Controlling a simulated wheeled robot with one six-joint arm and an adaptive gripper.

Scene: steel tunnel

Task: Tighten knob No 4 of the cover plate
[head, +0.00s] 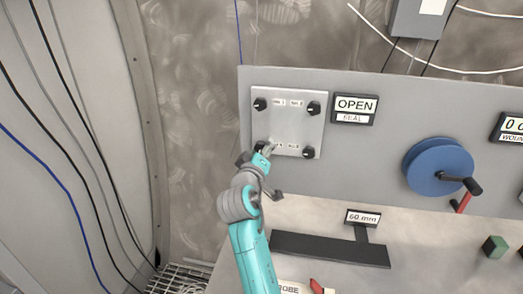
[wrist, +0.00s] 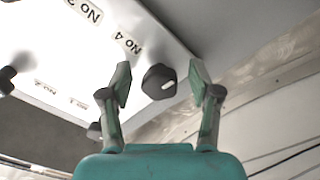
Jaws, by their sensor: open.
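The pale square cover plate (head: 290,122) is on the grey panel, with a black knob near each corner. Knob No 4 (wrist: 159,80) is black with a white mark, beside the label "No 4" (wrist: 127,43) in the wrist view. My gripper (wrist: 162,76) is open, one finger on each side of this knob, with gaps visible on both sides. In the head view my gripper (head: 267,148) is at the plate's lower left corner and largely hides that knob. I cannot tell how deep the fingers reach around it.
Other knobs sit at the top left (head: 260,104), top right (head: 313,108) and lower right (head: 308,152). An OPEN sign (head: 355,105) is right of the plate. A blue wheel (head: 436,166) with a crank is farther right. A dark bar (head: 328,249) lies below.

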